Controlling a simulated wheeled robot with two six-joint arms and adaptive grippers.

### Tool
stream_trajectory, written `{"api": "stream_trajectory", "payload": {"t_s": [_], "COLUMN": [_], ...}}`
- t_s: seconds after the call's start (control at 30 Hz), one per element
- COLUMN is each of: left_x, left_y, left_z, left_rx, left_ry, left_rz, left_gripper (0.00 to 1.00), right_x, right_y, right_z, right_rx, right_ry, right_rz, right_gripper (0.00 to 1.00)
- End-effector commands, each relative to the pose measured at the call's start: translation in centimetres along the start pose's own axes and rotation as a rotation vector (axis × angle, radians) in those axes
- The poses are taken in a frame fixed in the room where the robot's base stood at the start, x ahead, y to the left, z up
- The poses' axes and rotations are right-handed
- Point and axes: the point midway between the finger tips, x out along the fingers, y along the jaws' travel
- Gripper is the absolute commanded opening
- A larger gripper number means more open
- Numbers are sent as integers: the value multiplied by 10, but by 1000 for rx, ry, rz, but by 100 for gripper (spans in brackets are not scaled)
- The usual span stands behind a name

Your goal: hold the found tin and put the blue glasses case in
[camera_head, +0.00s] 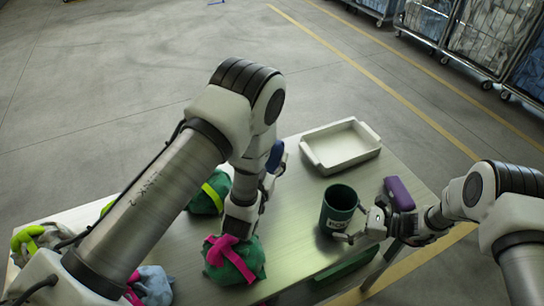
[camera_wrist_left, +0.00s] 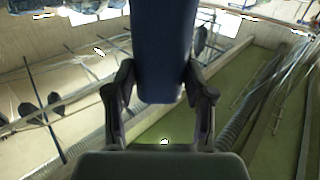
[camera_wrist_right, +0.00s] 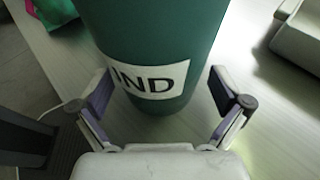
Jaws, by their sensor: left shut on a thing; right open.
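The green found tin (camera_head: 339,207) stands upright and open-topped on the table. In the right wrist view the tin (camera_wrist_right: 155,50) shows a white label ending in "IND". My right gripper (camera_head: 358,222) is open beside the tin, with its fingers (camera_wrist_right: 162,98) spread to either side of its lower wall. My left gripper (camera_head: 277,166) is shut on the blue glasses case (camera_head: 275,155) and holds it raised, left of the tin. In the left wrist view the case (camera_wrist_left: 165,45) stands out between the two fingers. My left arm hides part of that gripper in the head view.
A white tray (camera_head: 341,146) sits behind the tin. A green bag with a pink strap (camera_head: 233,262), a green bag with a yellow strap (camera_head: 208,194) and other bags lie left. A purple block (camera_head: 399,193) shows by my right gripper. Cage trolleys (camera_head: 500,35) stand far right.

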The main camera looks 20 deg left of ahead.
Motion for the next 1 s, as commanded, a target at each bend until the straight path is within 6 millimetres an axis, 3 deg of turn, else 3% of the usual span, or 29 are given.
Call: {"api": "stream_trajectory", "payload": {"t_s": [0.33, 0.37, 0.43, 0.47, 0.67, 1.0], "left_x": [0, 0, 0, 0, 0, 0], "left_y": [0, 0, 0, 0, 0, 0], "left_z": [2, 2, 2, 2, 1, -28], "left_rx": [0, 0, 0, 0, 0, 0], "left_ry": [1, 1, 1, 1, 1, 2], "left_rz": [0, 0, 0, 0, 0, 0], "left_gripper": [17, 17, 17, 17, 17, 17], "right_x": [7, 7, 7, 7, 7, 7], "right_y": [0, 0, 0, 0, 0, 0], "right_z": [1, 1, 1, 1, 0, 0], "right_rx": [0, 0, 0, 0, 0, 0], "right_ry": [0, 1, 1, 1, 1, 1], "right_rz": [1, 1, 1, 1, 1, 1], "right_gripper": [100, 93, 69, 66, 65, 65]}}
